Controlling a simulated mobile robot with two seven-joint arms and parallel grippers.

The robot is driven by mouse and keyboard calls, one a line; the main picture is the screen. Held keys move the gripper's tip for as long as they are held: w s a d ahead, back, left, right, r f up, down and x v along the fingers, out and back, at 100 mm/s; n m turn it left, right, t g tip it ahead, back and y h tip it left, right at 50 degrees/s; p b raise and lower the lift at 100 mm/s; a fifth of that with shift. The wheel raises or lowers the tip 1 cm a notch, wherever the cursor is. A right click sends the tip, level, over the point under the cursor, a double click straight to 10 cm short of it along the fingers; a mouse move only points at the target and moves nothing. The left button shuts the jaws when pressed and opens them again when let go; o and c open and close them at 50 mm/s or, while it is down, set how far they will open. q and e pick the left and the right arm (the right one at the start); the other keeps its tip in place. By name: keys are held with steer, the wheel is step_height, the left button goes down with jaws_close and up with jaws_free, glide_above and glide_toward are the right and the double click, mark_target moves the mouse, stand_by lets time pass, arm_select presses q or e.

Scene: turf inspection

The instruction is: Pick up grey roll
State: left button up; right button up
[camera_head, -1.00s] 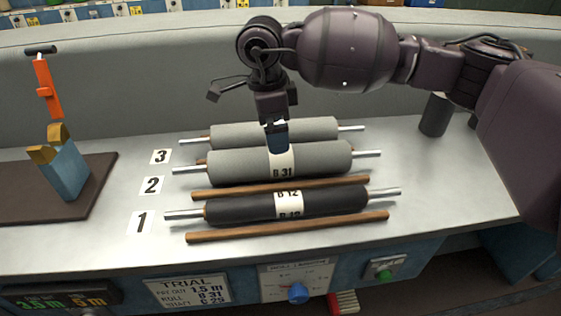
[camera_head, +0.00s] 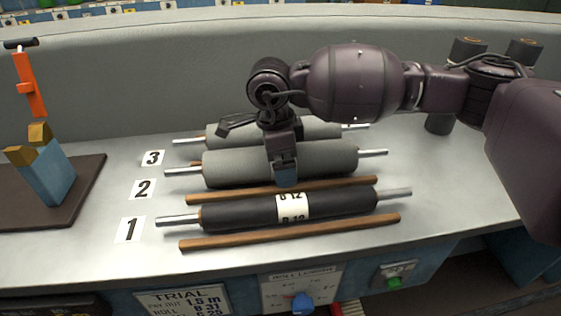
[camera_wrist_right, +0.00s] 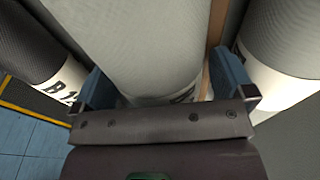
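A thick grey roll (camera_head: 232,166) with metal shaft ends lies across the bench beside the number 2 card. A second grey roll (camera_head: 322,131) lies behind it by the number 3 card. My right gripper (camera_head: 286,178) is down over the middle of the number 2 roll and hides its label. In the right wrist view, the open fingers of my right gripper (camera_wrist_right: 166,88) stand on either side of this grey roll (camera_wrist_right: 150,45), with a gap visible at the right finger. The roll rests on the bench. My left gripper is out of view.
A black roll (camera_head: 240,211) marked B 12 lies in front, between wooden rails (camera_head: 300,231). In the wrist view, neighbouring rolls flank the fingers closely. A dark cylinder (camera_head: 440,124) stands at right.

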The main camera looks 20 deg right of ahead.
steer(key=c, duration=1.4)
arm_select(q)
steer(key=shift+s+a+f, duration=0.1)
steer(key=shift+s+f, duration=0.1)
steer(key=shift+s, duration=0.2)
arm_select(e)
steer(key=shift+r, duration=0.1)
steer(key=shift+c, duration=0.5)
steer(key=shift+w+r, duration=0.1)
steer(key=shift+r, duration=0.3)
step_height(320, 180, up, 7)
steer(key=shift+f+p, duration=0.15)
steer(key=shift+p, duration=0.9)
arm_select(q)
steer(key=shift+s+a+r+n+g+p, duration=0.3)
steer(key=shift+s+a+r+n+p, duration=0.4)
steer(key=shift+p, duration=0.75)
arm_select(e)
step_height(320, 180, up, 13)
steer(key=shift+f, duration=0.2)
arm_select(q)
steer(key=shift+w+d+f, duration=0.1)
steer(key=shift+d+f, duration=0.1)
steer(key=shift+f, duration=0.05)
